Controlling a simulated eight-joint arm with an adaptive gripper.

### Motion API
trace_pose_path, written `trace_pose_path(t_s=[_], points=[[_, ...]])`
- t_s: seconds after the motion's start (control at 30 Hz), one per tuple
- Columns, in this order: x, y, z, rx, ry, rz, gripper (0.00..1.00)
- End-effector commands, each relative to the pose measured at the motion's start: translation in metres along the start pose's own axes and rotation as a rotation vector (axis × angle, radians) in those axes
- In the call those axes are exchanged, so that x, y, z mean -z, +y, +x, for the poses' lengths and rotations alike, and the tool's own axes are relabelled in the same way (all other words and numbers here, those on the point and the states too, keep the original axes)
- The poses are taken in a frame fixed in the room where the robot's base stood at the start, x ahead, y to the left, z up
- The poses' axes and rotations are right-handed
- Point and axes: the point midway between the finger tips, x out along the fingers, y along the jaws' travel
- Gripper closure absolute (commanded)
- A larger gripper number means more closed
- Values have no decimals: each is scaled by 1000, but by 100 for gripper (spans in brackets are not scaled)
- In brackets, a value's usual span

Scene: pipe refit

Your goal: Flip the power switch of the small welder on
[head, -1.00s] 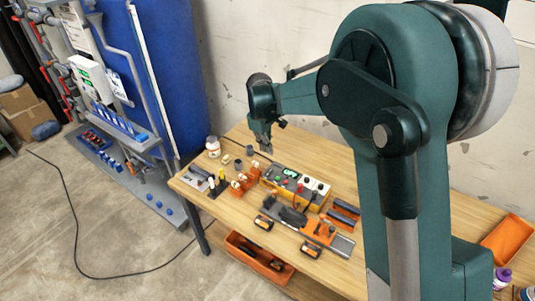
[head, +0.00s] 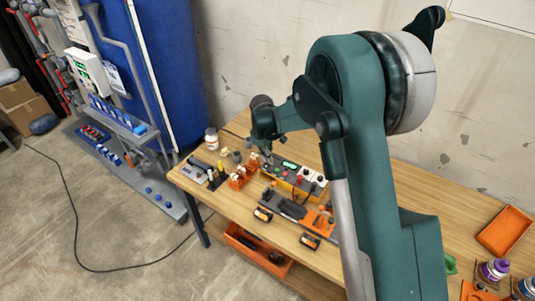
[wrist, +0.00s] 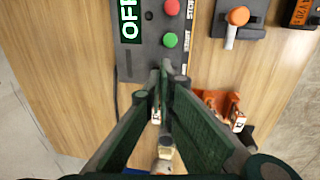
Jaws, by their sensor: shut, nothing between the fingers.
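The small welder is a yellow box (head: 303,184) with a grey top panel, on the wooden table in the head view. In the wrist view its panel (wrist: 150,55) carries a green display (wrist: 130,20) reading OFF, a red button (wrist: 171,7) and a green button (wrist: 169,40). My gripper (wrist: 161,72) is shut and empty. Its fingertips are at the panel's lower edge in the wrist view, just below the green button, and hide part of that edge. I cannot tell whether they touch it. In the head view my gripper (head: 267,152) is at the welder's left end.
An orange clamp piece (wrist: 214,100) stands close to my fingers. A tool with an orange knob (wrist: 237,15) lies beyond it. Orange holders (head: 241,178) stand left of the welder, and a white bottle (head: 211,139) further back. An orange bin (head: 505,230) stands far right.

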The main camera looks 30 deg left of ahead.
Motion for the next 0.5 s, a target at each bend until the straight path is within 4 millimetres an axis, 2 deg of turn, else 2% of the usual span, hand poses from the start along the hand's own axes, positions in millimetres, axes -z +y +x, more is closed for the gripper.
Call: trace_pose_path(t_s=[0.2, 0.5], points=[[0, 0, 8, 0, 0, 0, 100], [0, 0, 9, 0, 0, 0, 100]])
